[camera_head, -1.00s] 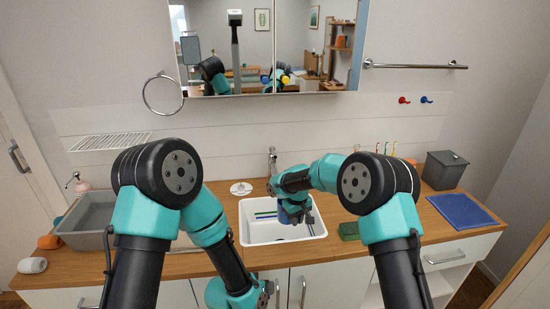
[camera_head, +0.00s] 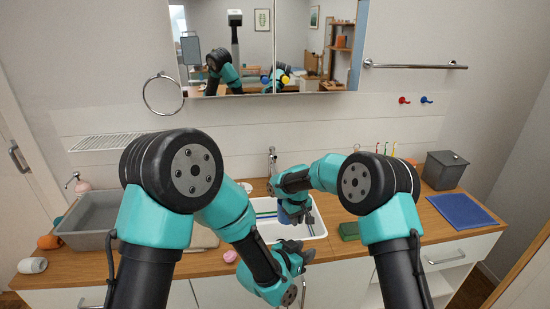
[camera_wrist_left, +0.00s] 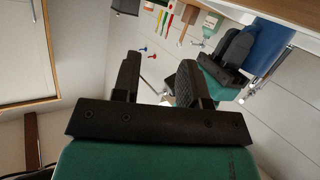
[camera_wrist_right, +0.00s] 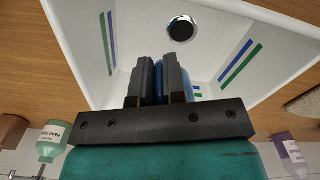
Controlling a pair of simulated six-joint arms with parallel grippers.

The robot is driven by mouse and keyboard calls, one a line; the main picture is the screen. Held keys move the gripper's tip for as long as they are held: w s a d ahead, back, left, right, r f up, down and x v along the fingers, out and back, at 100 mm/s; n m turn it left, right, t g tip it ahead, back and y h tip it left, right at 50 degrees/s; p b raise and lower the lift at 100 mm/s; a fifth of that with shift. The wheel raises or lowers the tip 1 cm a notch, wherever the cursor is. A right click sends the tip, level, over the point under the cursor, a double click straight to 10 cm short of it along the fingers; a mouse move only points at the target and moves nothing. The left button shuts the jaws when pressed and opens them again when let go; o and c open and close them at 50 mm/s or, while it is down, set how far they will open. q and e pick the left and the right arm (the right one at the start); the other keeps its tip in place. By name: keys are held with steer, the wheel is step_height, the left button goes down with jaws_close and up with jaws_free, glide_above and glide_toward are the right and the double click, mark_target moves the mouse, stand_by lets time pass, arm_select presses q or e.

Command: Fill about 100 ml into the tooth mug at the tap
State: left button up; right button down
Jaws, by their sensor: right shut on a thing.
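The blue tooth mug (camera_head: 283,215) is in the white sink (camera_head: 314,238), mostly hidden by my right gripper (camera_head: 297,217). My right gripper is shut on it; in the right wrist view the blue mug (camera_wrist_right: 159,80) shows between the fingers, above the basin. The chrome tap (camera_head: 271,158) stands behind the sink, partly hidden by my right arm. My left gripper (camera_head: 304,256) is in front of the sink near the counter's front edge. In the left wrist view its fingers (camera_wrist_left: 160,80) are apart with nothing between them. Water is not visible.
A green sponge (camera_head: 349,231) lies right of the sink. A grey basin (camera_head: 85,222) stands at the left. A blue cloth (camera_head: 462,210) and a grey bin (camera_head: 445,169) are at the right. Both arms are close together over the sink front.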

arm_select(q)
steer(key=w+a+r+m, duration=0.45)
steer(key=w+a, duration=0.25)
steer(key=w, duration=0.2)
steer(key=w+a+r+m+y, duration=0.1)
steer(key=w+a+r+m, duration=0.2)
steer(key=w+a+m, duration=0.4)
steer(key=w+a+r+m, duration=0.4)
steer(key=w+a, duration=0.4)
steer(key=w, duration=0.2)
steer(key=m+g+h, duration=0.2)
steer(key=m+h, duration=0.1)
steer(key=m, duration=0.3)
glide_toward(275, 155)
steer(key=shift+s+a+f, duration=0.15)
steer(key=shift+s+a, duration=0.05)
steer(key=shift+a, duration=0.25)
steer(key=shift+s+a+f, duration=0.15)
steer(key=shift+s+a, duration=0.1)
steer(key=shift+a, duration=0.25)
steer(key=x, duration=1.2)
steer(key=shift+d+r, duration=0.1)
steer(key=shift+r, duration=0.1)
steer(key=shift+c, duration=0.5)
jaws_close()
